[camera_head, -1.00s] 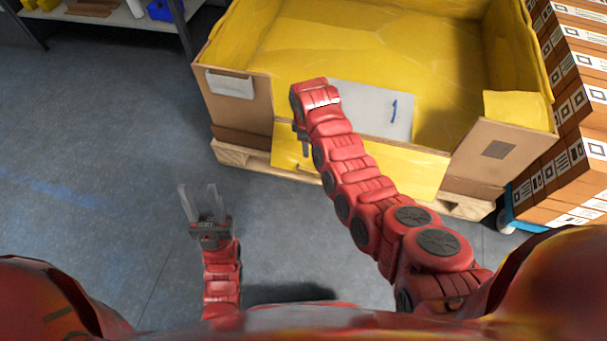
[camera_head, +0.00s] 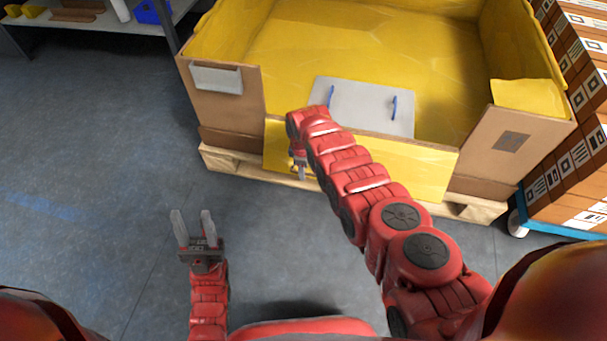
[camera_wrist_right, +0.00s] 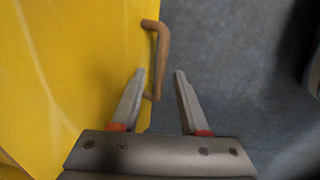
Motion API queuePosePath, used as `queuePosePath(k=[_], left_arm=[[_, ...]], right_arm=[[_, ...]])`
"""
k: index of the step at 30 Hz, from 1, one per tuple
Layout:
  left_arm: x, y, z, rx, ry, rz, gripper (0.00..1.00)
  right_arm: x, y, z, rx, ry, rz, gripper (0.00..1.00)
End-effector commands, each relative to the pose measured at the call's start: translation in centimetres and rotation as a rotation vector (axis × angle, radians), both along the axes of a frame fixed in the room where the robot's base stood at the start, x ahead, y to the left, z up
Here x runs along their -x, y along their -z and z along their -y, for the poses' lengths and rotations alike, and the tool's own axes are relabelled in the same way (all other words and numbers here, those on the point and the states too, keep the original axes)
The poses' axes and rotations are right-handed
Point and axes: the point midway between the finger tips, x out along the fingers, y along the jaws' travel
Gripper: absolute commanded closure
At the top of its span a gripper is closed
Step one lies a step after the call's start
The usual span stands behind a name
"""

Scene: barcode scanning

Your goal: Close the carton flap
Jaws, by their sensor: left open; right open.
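The large carton (camera_head: 228,105), brown cardboard lined in yellow, stands open on a pallet. Its yellow front flap (camera_head: 425,168) hangs down over the front opening. My right gripper (camera_head: 300,172) is low at the flap's left end, partly hidden by its own arm. In the right wrist view, my right gripper (camera_wrist_right: 158,85) is open. A brown bent handle (camera_wrist_right: 160,42) at the edge of the yellow panel (camera_wrist_right: 70,80) reaches down between its fingers, closer to the left finger; contact is unclear. My left gripper (camera_head: 193,225) is open and empty above the floor.
A grey panel (camera_head: 360,105) with two blue handles lies in the carton. Stacked labelled boxes (camera_head: 570,160) on a blue cart stand at the right. A shelf (camera_head: 100,22) is at the upper left. The floor (camera_head: 90,150) at the left is clear.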

Motion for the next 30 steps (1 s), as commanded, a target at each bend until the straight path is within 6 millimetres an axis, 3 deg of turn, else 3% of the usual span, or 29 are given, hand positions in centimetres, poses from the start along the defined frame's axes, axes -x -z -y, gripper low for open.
queuePosePath(k=[10, 18, 30], left_arm=[[0.1, 0.19, -0.02, -0.004, -0.001, 0.006, 0.56], [0.11, 0.19, -0.02, -0.004, -0.001, 0.006, 0.56], [0.11, 0.19, -0.02, -0.004, -0.001, 0.006, 0.56]], right_arm=[[0.0, 0.24, -0.05, 0.0, -0.001, 0.0, 0.56], [-0.01, 0.26, -0.03, 0.0, -0.001, 0.0, 1.0], [-0.01, 0.26, -0.02, 0.0, -0.001, 0.0, 1.0]])
